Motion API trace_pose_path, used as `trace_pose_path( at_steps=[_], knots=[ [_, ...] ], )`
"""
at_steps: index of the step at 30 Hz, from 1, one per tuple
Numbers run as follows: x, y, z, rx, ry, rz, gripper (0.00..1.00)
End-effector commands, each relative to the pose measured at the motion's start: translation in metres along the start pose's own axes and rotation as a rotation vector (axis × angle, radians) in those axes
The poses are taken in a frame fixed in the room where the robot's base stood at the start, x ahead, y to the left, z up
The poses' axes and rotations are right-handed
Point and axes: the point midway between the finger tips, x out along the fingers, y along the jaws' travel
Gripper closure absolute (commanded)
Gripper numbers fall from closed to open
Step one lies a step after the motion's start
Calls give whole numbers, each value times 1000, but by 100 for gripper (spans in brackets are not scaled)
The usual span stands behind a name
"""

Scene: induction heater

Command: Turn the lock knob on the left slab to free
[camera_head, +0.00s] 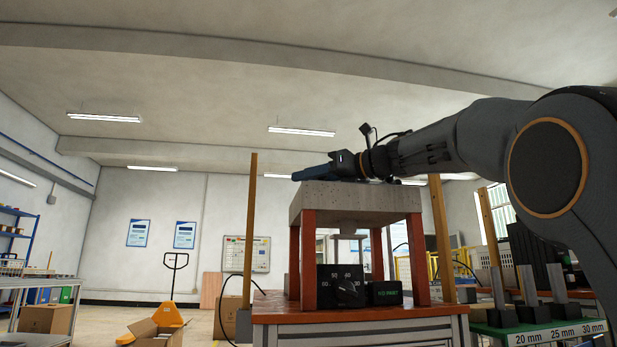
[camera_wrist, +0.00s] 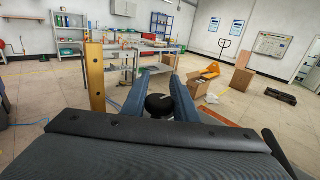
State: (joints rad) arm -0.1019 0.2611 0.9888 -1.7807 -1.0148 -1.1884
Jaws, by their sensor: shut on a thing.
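My gripper (camera_head: 308,172) reaches in from the right, low over the slab's top. In the wrist view its two blue fingers (camera_wrist: 161,82) stand on either side of a round black knob (camera_wrist: 159,104) and are shut on it. A pale mark shows on the knob's top; I cannot tell which setting it points to. In the head view the knob is hidden by the gripper.
Upright wooden posts (camera_head: 249,225) stand at the slab's left and right. Under the slab are a black dial box (camera_head: 340,287) and a small box with a green display (camera_head: 384,293). Metal blocks stand on a green rack (camera_head: 545,330) at right.

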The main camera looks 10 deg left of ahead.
Motion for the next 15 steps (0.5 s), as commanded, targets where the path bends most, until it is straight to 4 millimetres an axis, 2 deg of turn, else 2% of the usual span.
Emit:
trace_pose_path(
  at_steps=[8,9,12,15],
  knots=[
    [-1,-1,2,-1,-3,-3,96],
    [-1,-1,2,-1,-3,-3,70],
    [-1,0,2,-1,-3,-2,57],
    [-1,0,2,-1,-2,-2,57]
  ],
)
